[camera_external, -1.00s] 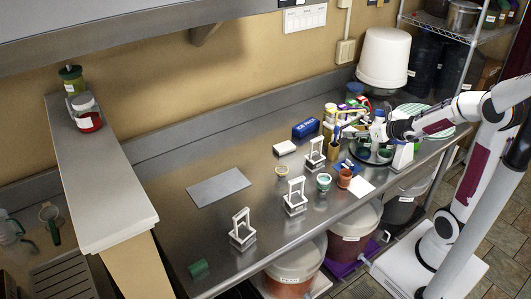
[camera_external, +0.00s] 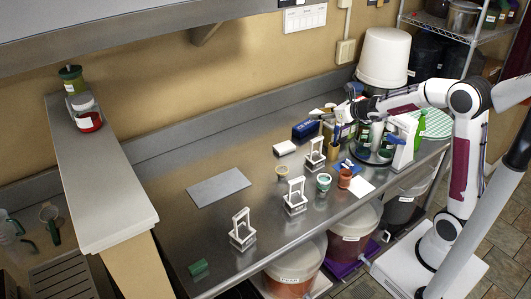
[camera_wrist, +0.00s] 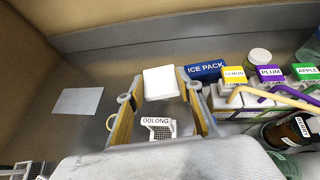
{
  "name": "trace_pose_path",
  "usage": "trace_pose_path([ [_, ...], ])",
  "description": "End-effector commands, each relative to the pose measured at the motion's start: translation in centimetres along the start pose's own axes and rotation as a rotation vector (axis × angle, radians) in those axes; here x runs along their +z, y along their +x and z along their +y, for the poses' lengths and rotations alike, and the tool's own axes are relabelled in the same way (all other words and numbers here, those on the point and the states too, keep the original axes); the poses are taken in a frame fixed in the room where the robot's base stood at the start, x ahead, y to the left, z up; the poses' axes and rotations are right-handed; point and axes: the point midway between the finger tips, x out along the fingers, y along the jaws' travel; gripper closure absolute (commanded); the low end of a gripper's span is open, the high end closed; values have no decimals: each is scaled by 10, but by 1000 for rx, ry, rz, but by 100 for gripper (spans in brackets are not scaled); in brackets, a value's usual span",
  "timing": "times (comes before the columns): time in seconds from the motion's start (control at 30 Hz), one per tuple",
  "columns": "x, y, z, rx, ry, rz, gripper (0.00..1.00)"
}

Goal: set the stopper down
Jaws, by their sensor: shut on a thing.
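My gripper (camera_external: 330,115) is above the counter near the bottles, left of the turntable. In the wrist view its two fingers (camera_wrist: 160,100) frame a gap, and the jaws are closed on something. I cannot make out the stopper clearly in either view; the fingers and gripper body hide much of it. A white block (camera_wrist: 160,82) shows in line with the gap. It looks like the white box (camera_external: 284,147) lying on the counter beyond. A white stand labelled OOLONG (camera_wrist: 157,124) shows below and between the fingers.
A blue ice pack (camera_external: 305,129) lies by the wall.

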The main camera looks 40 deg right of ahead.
Motion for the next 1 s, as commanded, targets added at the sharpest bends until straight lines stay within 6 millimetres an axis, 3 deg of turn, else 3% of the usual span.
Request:
trace_pose_path([
  [0.47,4,86,62,80,-46,2,86],
  [1.0,-15,170,144,160,-93,6,86],
])
